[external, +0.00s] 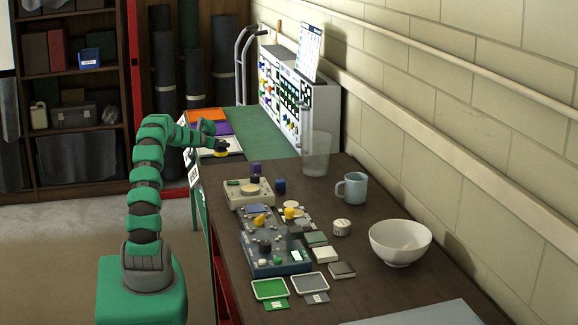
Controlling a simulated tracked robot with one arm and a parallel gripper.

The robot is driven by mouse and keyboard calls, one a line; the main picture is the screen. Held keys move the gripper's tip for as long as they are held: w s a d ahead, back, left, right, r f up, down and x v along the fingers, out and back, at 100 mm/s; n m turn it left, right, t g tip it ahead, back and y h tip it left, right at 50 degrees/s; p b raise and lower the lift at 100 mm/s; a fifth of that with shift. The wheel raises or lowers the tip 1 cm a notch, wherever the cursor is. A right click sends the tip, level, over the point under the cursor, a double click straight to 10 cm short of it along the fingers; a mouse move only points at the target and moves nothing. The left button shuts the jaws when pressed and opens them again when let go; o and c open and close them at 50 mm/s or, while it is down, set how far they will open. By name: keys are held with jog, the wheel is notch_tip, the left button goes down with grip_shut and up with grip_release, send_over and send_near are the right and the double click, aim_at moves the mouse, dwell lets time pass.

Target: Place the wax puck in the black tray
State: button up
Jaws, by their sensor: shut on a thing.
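My gripper (221,148) is at the far end of the bench, at the left edge of the green mat, pointing down. It is shut on a small yellow round piece, the wax puck (220,155), of which only a sliver shows under the dark fingers. The puck is over or near a white-edged tray (236,146); I cannot tell whether it touches it. No black tray can be clearly made out; my arm and gripper hide part of that area.
Orange (206,113) and purple (222,129) trays lie just beyond. A clear tumbler (316,153), blue mug (352,188) and white bowl (400,240) stand along the wall side. Electronic units (275,262) crowd the near bench. The green mat (262,132) is mostly bare.

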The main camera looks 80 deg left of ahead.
notch_tip(320, 180, down, 6)
jog(key=shift+f+b, duration=0.2)
jog(key=shift+b, duration=1.05)
jog(key=shift+r, duration=0.1)
jog(key=o, duration=1)
jog(key=shift+c, duration=0.2)
